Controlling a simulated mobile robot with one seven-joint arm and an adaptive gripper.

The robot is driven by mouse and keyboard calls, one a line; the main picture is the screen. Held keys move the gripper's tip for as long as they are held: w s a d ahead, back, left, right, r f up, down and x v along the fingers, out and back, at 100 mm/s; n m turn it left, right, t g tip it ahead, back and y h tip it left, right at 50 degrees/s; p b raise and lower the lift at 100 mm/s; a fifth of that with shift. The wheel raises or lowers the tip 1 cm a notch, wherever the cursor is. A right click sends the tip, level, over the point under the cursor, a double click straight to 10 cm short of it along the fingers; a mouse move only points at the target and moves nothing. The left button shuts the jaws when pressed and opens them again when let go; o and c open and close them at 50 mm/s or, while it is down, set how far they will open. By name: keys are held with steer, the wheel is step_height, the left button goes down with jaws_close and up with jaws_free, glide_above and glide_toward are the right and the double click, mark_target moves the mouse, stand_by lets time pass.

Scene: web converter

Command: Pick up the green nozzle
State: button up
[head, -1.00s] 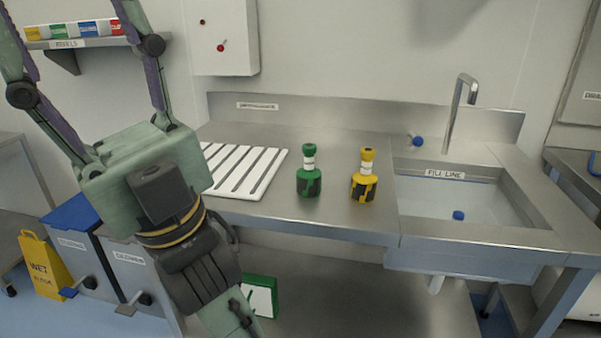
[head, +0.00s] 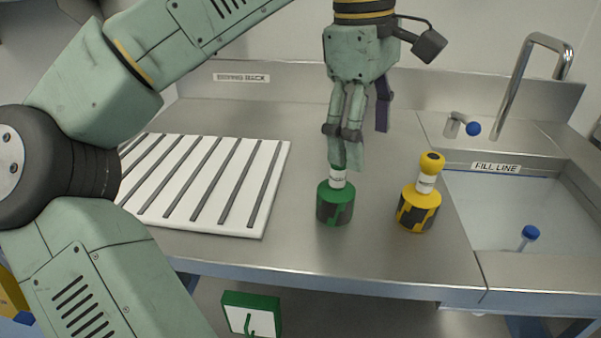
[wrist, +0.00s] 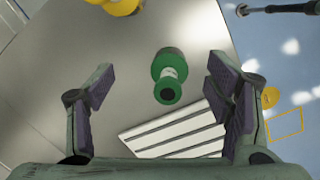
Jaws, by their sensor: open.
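The green nozzle (head: 335,204) stands upright on the steel counter, with a dark-patterned green base and a white labelled neck. Its top is hidden behind my gripper in the head view. My gripper (head: 346,158) points down at the nozzle's top. In the wrist view the green nozzle (wrist: 168,76) lies between the two spread fingers of my gripper (wrist: 158,88), a little beyond their tips, with clear space on both sides. The fingers are open and hold nothing.
A yellow nozzle (head: 418,208) stands close to the right of the green one. A white slatted board (head: 262,205) lies to the left. The sink (head: 510,215) with its tap (head: 520,75) is at the right. The counter's front edge is near.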

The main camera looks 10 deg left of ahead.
mark_target(337, 189)
steer(key=a, duration=0.1)
steer(key=a+y, duration=0.1)
steer(key=w+a, duration=0.1)
steer(key=shift+a+f, duration=0.2)
steer(key=shift+f, duration=0.2)
step_height(337, 189, down, 4)
steer(key=shift+s+d+r+b, duration=0.1)
steer(key=shift+s+b, duration=0.05)
steer(key=shift+b, duration=0.25)
steer(key=shift+d+f+p, duration=0.1)
steer(key=shift+f+p, duration=0.25)
steer(key=shift+f, duration=2.75)
steer(key=shift+c, duration=0.2)
steer(key=c, duration=1.3)
steer(key=shift+w, duration=0.2)
